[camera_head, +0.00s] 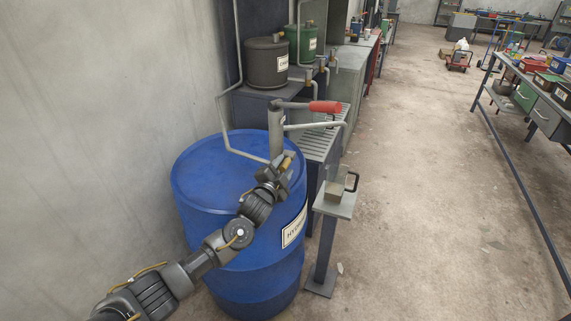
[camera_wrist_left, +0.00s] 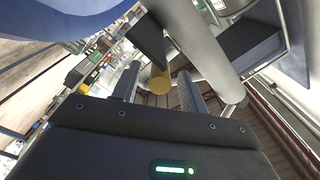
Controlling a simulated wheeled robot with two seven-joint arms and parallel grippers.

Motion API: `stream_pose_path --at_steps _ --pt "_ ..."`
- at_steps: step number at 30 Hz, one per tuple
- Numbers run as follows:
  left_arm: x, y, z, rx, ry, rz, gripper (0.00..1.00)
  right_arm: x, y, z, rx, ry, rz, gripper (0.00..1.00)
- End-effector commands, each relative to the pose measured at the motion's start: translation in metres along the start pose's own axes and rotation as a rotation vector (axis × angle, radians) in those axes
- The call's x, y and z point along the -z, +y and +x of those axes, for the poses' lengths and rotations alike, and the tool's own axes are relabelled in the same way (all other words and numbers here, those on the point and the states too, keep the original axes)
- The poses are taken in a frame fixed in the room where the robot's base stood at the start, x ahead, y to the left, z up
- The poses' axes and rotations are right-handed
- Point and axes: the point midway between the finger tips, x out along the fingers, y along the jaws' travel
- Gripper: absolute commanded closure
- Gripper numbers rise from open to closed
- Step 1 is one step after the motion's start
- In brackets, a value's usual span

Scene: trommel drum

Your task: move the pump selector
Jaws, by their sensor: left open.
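A grey hand pump (camera_head: 276,135) with a red-gripped handle (camera_head: 325,107) stands upright on a blue drum (camera_head: 205,175). A small brass-coloured piece (camera_head: 287,162), which appears to be the pump selector, shows low on the pump beside my left gripper (camera_head: 286,170). My right gripper is out of view.
A grey stand (camera_head: 325,230) with a small box (camera_head: 338,190) is right of the drum. The pump's spout (camera_head: 320,126) reaches out above it. Behind are dark and green tanks (camera_head: 267,65) on a cabinet. The floor to the right is clear up to a workbench (camera_head: 515,85).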

Motion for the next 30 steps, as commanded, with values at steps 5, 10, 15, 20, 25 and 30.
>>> stream_pose_path --at_steps 5,10,15,20,25,30 --pt "0.000 0.000 0.017 0.000 -0.001 0.001 0.57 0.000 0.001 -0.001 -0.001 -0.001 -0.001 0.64" --pt "-0.001 0.000 0.022 -0.001 -0.001 0.000 0.57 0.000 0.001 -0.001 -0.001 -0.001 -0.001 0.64" --pt "0.000 0.001 0.022 -0.001 -0.001 0.000 0.57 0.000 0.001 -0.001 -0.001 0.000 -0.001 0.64" --pt "0.000 0.001 0.022 -0.001 -0.001 0.000 0.70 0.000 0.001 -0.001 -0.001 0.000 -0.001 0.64" --pt "-0.001 0.001 0.022 -0.001 -0.001 0.000 0.92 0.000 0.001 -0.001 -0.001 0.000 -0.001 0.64" --pt "-0.001 0.001 0.021 -0.001 -0.001 0.000 1.00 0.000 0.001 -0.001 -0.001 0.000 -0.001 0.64"
